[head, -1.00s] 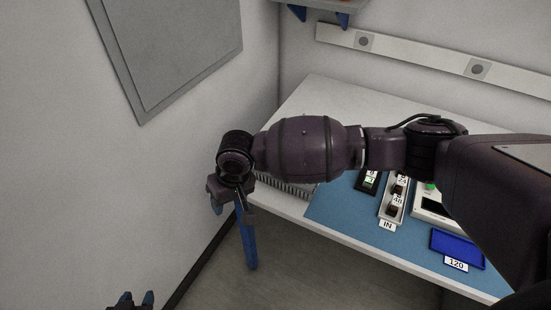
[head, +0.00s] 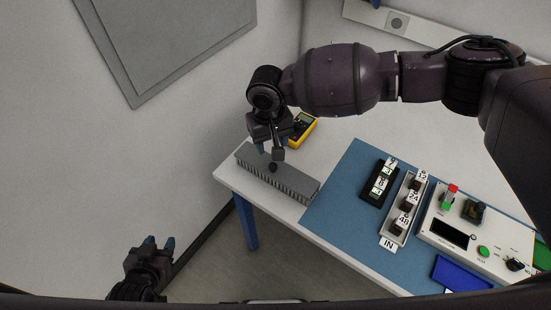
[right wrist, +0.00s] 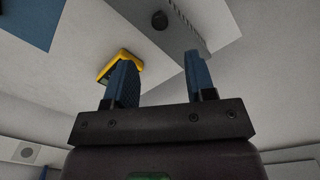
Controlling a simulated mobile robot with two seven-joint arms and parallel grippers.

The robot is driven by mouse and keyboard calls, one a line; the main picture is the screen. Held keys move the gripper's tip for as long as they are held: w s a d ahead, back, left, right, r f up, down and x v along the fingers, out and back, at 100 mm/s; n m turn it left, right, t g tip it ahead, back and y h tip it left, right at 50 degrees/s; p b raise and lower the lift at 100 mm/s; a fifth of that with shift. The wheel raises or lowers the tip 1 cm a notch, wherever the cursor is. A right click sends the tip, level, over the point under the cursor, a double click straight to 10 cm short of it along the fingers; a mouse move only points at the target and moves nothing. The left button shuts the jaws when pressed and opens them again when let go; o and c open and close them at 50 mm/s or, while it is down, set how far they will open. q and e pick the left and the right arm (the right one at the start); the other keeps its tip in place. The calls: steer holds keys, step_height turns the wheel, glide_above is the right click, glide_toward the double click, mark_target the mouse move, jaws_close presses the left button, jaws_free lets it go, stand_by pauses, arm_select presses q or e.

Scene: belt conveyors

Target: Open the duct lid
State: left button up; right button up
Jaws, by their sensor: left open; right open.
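The duct is a grey slotted strip with a flat lid (head: 252,160) on top, lying along the left front edge of the table. A dark round knob (head: 273,168) stands on the lid; it also shows in the right wrist view (right wrist: 160,20). The lid lies flat on the duct. My right gripper (head: 273,147) is open and empty above the duct, close to the knob. In the right wrist view, its blue fingers (right wrist: 160,66) are apart, with the knob beyond the gap. My left gripper (head: 158,244) is open and empty, low at the left, off the table.
A yellow multimeter (head: 302,128) lies just behind the duct. The wall is close on the left.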

mark_target(273, 165)
step_height(273, 165, down, 10)
steer(key=shift+d+r, duration=0.15)
steer(key=shift+r, duration=0.05)
stand_by(0.3)
steer(key=c, duration=0.9)
